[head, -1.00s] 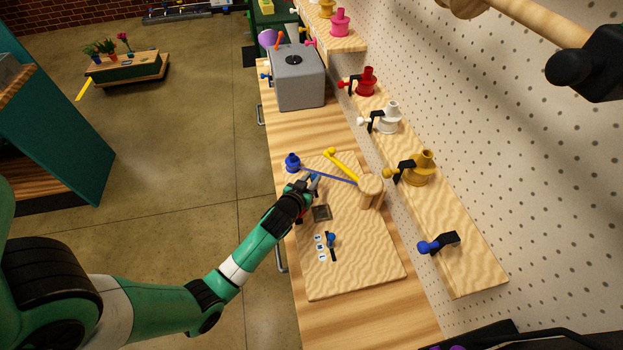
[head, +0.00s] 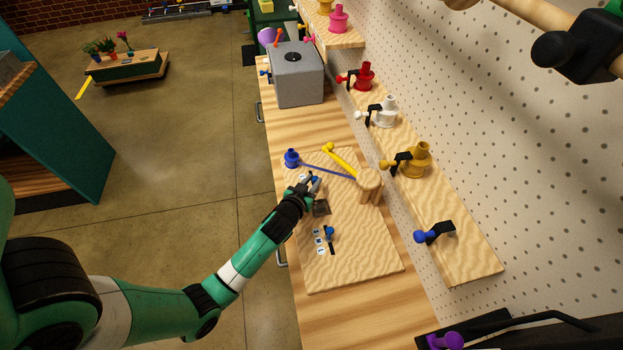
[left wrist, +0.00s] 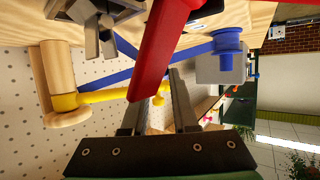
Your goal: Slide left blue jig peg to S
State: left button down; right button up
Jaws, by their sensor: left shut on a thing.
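My left gripper (head: 314,184) reaches over the far left part of the wooden jig board (head: 356,262). My right gripper is not in view.
A blue spool (head: 291,158), a yellow bar (head: 339,159), a blue strip (head: 325,170) and a wooden post (head: 369,185) lie close around the gripper. A dark square (head: 321,208) sits between the pegs. The board's near part is clear.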

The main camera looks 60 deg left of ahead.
pick_arm(q)
jog(key=shift+d+r, duration=0.1)
jog(key=c, duration=0.7)
grip_release()
jog(key=shift+d, duration=0.15)
jog(key=p+v, duration=0.1)
jog(key=v, duration=1)
jog(key=shift+s+r+p, duration=0.15)
jog(key=shift+s+p, duration=0.05)
jog(key=shift+p, duration=0.1)
